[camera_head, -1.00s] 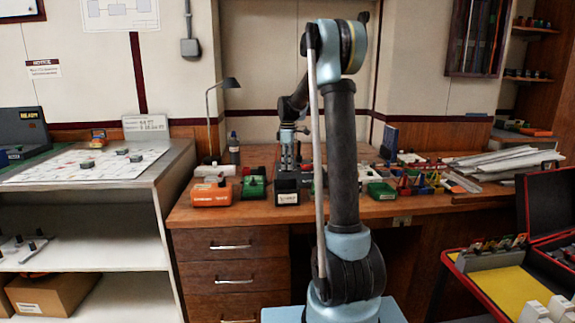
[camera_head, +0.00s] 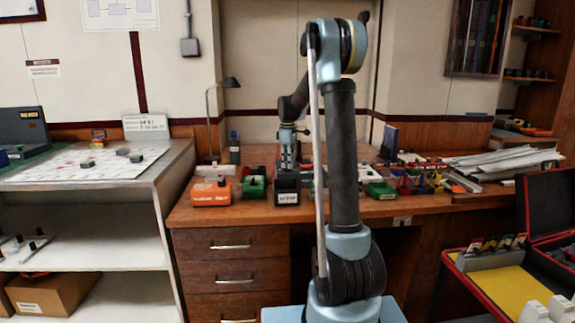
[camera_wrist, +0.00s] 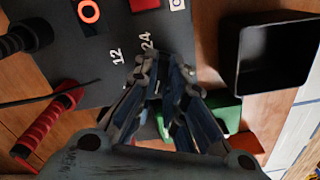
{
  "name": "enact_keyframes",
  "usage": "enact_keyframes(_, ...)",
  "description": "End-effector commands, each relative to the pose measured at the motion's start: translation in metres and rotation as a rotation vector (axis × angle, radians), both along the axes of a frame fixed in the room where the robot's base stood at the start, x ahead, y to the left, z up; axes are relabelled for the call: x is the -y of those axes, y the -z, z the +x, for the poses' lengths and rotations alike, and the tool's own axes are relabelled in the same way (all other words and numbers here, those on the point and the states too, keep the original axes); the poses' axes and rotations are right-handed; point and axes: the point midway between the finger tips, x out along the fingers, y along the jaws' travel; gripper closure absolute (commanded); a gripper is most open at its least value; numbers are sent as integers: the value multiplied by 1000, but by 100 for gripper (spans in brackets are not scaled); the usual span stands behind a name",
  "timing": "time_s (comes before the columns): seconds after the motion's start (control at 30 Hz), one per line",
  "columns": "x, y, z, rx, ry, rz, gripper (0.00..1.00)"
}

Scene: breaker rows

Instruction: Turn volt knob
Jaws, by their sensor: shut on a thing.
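A dark grey panel (camera_wrist: 95,60) with white markings 12 and 24 lies below my wrist in the wrist view. My gripper (camera_wrist: 158,75) points at the panel beside these markings, with its fingertips close together. It is shut on what appears to be the volt knob, which the fingers almost wholly hide. I cannot tell which marking the knob points to. In the head view my gripper (camera_head: 288,160) reaches down over the desk, and the knob cannot be made out there.
An open black bin (camera_wrist: 275,55) stands right of the gripper. A red-handled tool (camera_wrist: 45,125) and a black cylinder (camera_wrist: 27,38) lie left. A green object (camera_wrist: 225,110) is close to the fingers. An orange box (camera_head: 212,192) sits on the wooden desk (camera_head: 190,216).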

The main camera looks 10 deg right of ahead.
Motion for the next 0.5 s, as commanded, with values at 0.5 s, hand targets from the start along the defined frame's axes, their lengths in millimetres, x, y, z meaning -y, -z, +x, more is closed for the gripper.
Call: enact_keyframes(0.5, 0, -1, 2, 4, 477, -1, 100)
